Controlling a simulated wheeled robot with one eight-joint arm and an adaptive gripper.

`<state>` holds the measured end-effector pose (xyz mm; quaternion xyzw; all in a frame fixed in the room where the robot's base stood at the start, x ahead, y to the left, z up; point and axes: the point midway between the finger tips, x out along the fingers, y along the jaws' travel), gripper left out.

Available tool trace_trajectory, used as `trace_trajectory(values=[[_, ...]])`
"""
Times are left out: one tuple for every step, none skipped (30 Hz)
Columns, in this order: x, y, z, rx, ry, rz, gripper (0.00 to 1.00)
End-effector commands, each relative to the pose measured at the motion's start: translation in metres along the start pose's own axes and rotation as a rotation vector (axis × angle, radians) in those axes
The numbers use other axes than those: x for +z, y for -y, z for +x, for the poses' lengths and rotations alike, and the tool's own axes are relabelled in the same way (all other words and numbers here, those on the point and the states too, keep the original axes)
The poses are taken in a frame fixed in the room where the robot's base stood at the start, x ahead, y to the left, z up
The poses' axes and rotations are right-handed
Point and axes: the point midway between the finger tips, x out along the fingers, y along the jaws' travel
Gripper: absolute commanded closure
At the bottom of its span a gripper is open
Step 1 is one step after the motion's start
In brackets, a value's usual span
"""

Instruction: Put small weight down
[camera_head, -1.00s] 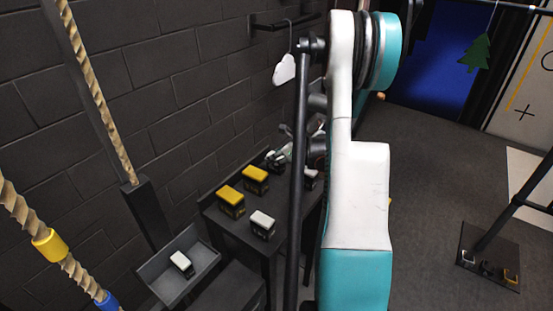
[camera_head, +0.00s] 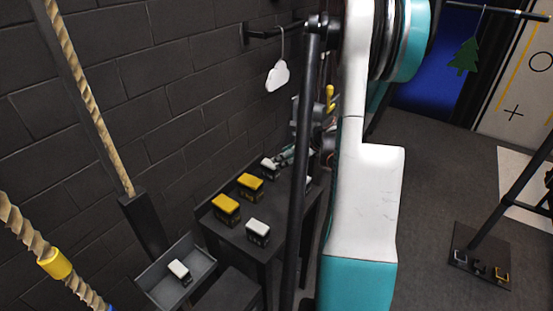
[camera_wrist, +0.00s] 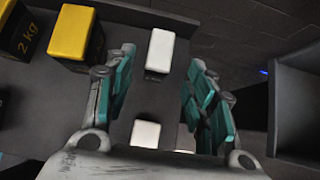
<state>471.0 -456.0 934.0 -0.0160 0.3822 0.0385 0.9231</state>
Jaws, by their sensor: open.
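In the wrist view my gripper (camera_wrist: 160,85) is open, with its teal-padded fingers apart. A small weight with a white top (camera_wrist: 160,52) shows between the fingertips, with a gap on each side. A second white-topped weight (camera_wrist: 145,133) shows nearer the palm. In the head view my gripper (camera_head: 287,156) is partly hidden behind my arm. A white-topped weight (camera_head: 269,165) stands on the dark table beside the fingers. Another white-topped weight (camera_head: 258,229) stands nearer the table's front.
Yellow-topped weights (camera_head: 226,208) stand on the table, one marked 2 kg (camera_wrist: 75,32) in the wrist view. A grey tray (camera_head: 205,264) at lower left holds a white-topped weight (camera_head: 179,271). A brick wall (camera_head: 160,80) runs behind. A cloud (camera_head: 277,75) hangs above.

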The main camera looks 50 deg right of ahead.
Motion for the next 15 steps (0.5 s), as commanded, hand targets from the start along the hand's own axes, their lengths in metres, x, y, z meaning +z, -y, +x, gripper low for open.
trace_trajectory(values=[[0.001, 0.0, -0.01, -0.001, 0.0, 0.001, 0.5], [0.001, 0.0, -0.014, -0.001, 0.0, 0.0, 0.5], [0.001, 0.001, -0.018, -0.001, 0.0, 0.0, 0.5], [0.001, 0.001, -0.021, -0.001, 0.0, 0.0, 0.5], [0.001, 0.001, -0.023, -0.001, 0.0, 0.0, 0.5], [0.0, 0.0, -0.026, -0.001, 0.0, 0.0, 0.5], [0.0, 0.0, -0.027, -0.001, 0.0, 0.0, 0.5], [0.0, 0.0, -0.028, 0.0, 0.0, 0.0, 0.5], [0.0, 0.0, -0.029, 0.0, 0.0, -0.001, 0.5], [0.0, 0.0, -0.029, 0.0, 0.0, -0.001, 0.5], [0.0, 0.0, -0.029, 0.0, 0.0, -0.001, 0.5], [0.0, 0.0, -0.029, 0.0, 0.0, -0.001, 0.5], [0.0, 0.0, -0.029, 0.0, 0.0, -0.001, 0.5], [0.0, 0.0, -0.029, 0.0, 0.0, -0.001, 0.5], [0.0, 0.0, -0.029, 0.0, 0.0, -0.001, 0.5]])
